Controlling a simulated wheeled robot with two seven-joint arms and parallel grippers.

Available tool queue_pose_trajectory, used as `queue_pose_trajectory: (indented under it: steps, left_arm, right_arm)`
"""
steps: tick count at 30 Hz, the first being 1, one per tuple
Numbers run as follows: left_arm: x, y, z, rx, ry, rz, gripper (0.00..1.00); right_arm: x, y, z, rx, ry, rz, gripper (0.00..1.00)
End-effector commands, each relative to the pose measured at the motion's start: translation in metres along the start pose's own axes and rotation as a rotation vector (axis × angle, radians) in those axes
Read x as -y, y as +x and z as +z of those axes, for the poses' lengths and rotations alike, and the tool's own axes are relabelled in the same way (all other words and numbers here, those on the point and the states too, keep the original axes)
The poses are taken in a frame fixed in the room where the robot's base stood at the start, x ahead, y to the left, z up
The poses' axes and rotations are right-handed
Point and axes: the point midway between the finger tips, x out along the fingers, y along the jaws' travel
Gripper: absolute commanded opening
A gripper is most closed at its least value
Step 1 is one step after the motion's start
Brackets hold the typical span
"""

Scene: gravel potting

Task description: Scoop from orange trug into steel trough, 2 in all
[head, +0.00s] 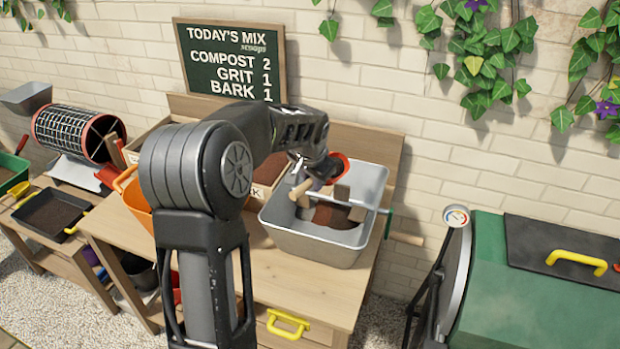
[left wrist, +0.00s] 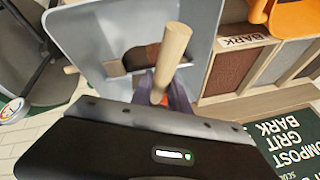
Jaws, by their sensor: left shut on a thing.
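The steel trough (head: 308,244) stands on the wooden bench, with brown material and a crossbar inside. The orange trug (head: 132,196) is left of it, mostly hidden behind my left arm. An orange container also shows at the top right of the left wrist view (left wrist: 297,20). My left gripper (head: 312,184) is over the trough, shut on a wooden handle (head: 299,189). In the left wrist view the handle (left wrist: 173,55) stands between the purple fingers above the trough (left wrist: 95,40). My right gripper is out of view.
A compartmented wooden box with a BARK label (left wrist: 243,41) is beside the trough. A crank handle (head: 407,238) sticks out at the trough's right. A green drum (head: 540,285) stands further right. A chalkboard (head: 230,60) leans behind.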

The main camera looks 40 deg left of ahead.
Motion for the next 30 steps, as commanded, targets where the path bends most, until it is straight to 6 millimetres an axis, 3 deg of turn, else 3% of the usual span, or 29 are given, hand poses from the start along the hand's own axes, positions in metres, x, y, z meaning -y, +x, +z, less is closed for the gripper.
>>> queue_pose_trajectory:
  steps: [3, 30]
  left_arm:
    - [-0.007, 0.007, 0.001, 0.015, 0.043, -0.075, 0.0]
    - [-0.014, 0.013, 0.003, 0.066, 0.24, -0.472, 0.0]
  right_arm:
    - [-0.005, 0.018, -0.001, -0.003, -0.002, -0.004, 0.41]
    - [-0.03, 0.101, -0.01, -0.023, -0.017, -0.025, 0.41]
